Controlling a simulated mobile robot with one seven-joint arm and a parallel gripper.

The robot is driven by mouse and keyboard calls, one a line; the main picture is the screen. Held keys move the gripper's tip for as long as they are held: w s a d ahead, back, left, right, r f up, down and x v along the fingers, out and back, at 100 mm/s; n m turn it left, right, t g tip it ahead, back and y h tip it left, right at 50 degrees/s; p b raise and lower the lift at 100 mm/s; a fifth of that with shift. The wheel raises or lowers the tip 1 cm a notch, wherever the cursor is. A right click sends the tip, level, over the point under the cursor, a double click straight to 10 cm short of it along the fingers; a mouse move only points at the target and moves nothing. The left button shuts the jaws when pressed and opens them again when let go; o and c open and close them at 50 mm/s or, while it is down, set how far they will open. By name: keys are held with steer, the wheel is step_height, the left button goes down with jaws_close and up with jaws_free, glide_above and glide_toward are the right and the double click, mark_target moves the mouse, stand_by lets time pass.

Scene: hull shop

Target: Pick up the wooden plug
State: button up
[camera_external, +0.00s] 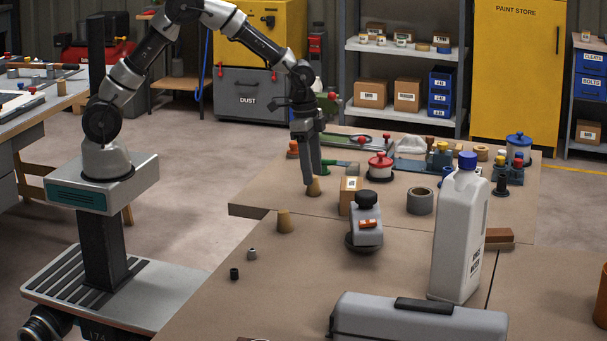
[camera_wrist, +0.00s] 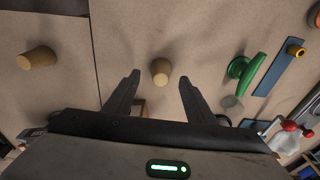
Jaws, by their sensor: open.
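Two tan tapered wooden plugs stand on the brown worktop. One plug (camera_external: 315,188) is at my fingertips in the external view, partly hidden by a finger; in the wrist view this plug (camera_wrist: 160,68) shows between the two fingertips. My gripper (camera_external: 308,181) points down from above, and in the wrist view its fingers (camera_wrist: 159,80) are spread with a gap on each side of the plug. The other plug (camera_external: 284,220) stands nearer the camera, and in the wrist view this second plug (camera_wrist: 37,57) is to the left, clear of the fingers.
A small cardboard box (camera_external: 350,194) stands just right of my gripper. A green handle (camera_wrist: 243,68) and a blue strip (camera_wrist: 281,67) lie to the right in the wrist view. A grey tape roll (camera_external: 420,201), a sander (camera_external: 367,222) and a white bottle (camera_external: 459,235) stand farther right.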

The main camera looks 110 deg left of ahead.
step_height(320, 180, down, 3)
steer(key=shift+w+f, duration=0.1)
steer(key=shift+w, duration=0.05)
steer(key=c, duration=1.1)
